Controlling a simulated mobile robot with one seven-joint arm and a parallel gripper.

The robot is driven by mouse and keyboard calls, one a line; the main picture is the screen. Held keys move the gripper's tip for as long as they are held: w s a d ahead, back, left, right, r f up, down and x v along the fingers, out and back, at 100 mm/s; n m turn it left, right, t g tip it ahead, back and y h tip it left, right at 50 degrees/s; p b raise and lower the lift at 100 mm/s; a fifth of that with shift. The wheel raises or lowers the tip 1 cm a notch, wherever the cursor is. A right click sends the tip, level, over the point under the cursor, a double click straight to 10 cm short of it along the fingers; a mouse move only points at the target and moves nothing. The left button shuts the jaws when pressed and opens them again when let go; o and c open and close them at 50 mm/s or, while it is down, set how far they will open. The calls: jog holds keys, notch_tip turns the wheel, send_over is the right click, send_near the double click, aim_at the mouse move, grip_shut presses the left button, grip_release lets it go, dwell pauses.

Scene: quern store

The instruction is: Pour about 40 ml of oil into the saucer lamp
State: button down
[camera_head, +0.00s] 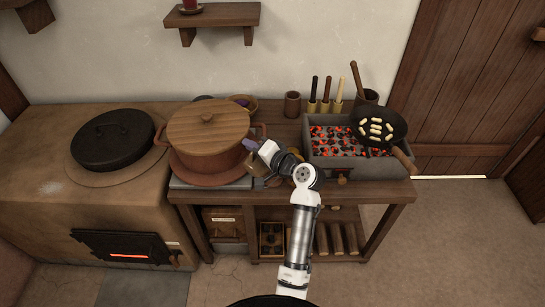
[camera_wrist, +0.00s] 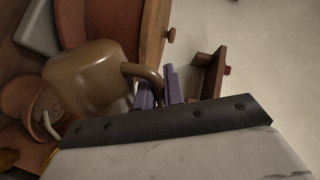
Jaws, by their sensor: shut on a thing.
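A glossy brown jug (camera_wrist: 85,75) fills the upper left of the wrist view, with its handle (camera_wrist: 148,74) towards the right. My gripper (camera_wrist: 168,85), with purple fingers, is shut on the handle; the jug appears tilted in this turned view. A small terracotta dish (camera_wrist: 33,92) with a pale wick-like strip (camera_wrist: 51,124) shows beside and beyond the jug, probably the saucer lamp. In the head view my gripper (camera_head: 250,146) is just right of the big pot. There the jug and dish are mostly hidden by my arm. I see no oil flowing.
A large lidded pot (camera_head: 207,135) stands close left of my gripper. A brazier of glowing coals (camera_head: 345,140) with a pan (camera_head: 378,126) on it stands to the right. A clay stove (camera_head: 50,170) is far left. A wall shelf (camera_head: 212,17) hangs above.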

jog(key=shift+w+d+r+m+p, duration=0.3)
jog(key=shift+r+m+p, duration=0.1)
jog(key=shift+p, duration=0.5)
dwell(0.5)
